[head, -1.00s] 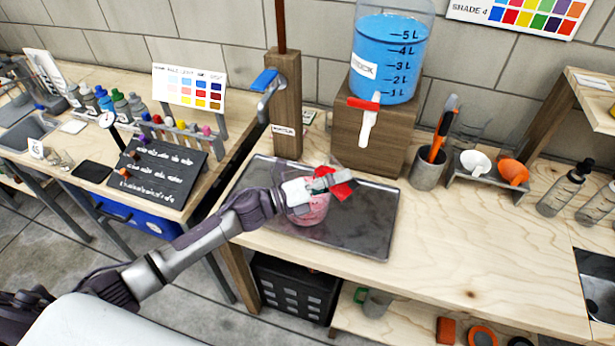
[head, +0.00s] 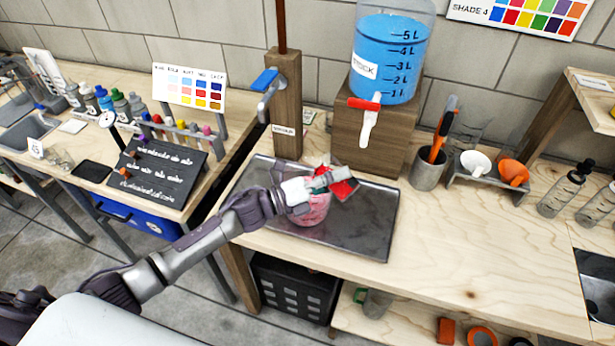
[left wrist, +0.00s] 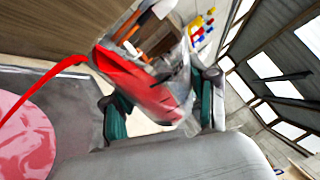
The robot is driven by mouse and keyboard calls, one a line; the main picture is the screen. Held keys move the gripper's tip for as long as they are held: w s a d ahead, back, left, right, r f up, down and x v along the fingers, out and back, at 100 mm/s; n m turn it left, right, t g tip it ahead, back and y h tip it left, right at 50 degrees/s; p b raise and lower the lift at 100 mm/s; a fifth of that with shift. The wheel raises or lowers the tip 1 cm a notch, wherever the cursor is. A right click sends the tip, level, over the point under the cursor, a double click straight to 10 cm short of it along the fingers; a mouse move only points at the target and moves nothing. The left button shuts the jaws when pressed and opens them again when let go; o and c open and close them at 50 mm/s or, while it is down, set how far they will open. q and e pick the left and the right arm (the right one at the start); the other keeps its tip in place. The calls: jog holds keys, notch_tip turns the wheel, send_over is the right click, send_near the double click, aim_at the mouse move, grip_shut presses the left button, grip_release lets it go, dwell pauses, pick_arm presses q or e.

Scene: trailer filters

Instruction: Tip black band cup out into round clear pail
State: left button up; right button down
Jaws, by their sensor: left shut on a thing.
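My left gripper (head: 328,181) is shut on a clear cup (head: 345,188) with red liquid in it. In the left wrist view the cup (left wrist: 150,85) lies strongly tilted between the two dark green finger pads. A red stream runs from its mouth to the left and down to the pink liquid. The round clear pail (head: 312,213) stands on the dark tray under the gripper and holds pink liquid; that liquid also fills the left edge of the wrist view. The gripper partly covers the pail in the head view. The cup's band cannot be made out clearly. My right gripper is not in view.
The dark metal tray (head: 365,230) lies on the wooden bench. Behind it stand a wooden post (head: 286,110) with a blue-handled tap and a blue-filled tank (head: 390,60) with a red-and-white tap. A tool cup (head: 426,170) stands right of the tray. The bench front right is clear.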

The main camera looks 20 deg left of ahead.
pick_arm(q)
jog(key=shift+a, duration=0.4)
jog(key=shift+w+d+n+b, duration=0.1)
jog(key=shift+d+n+b, duration=0.15)
jog(key=shift+n+b, duration=0.1)
jog(key=shift+a+f+t, duration=0.15)
jog(key=shift+a+t, duration=0.15)
jog(key=shift+a, duration=0.15)
jog(key=shift+w+d+b, duration=0.1)
jog(key=shift+d+b, duration=0.15)
jog(key=shift+b, duration=0.05)
jog(key=shift+a+n, duration=0.25)
jog(key=shift+a, duration=0.15)
jog(key=shift+w+d, duration=0.1)
jog(key=shift+b, duration=0.35)
jog(key=shift+w+a+f+n, duration=0.1)
jog(key=shift+a+f+n, duration=0.05)
jog(key=shift+a+n, duration=0.2)
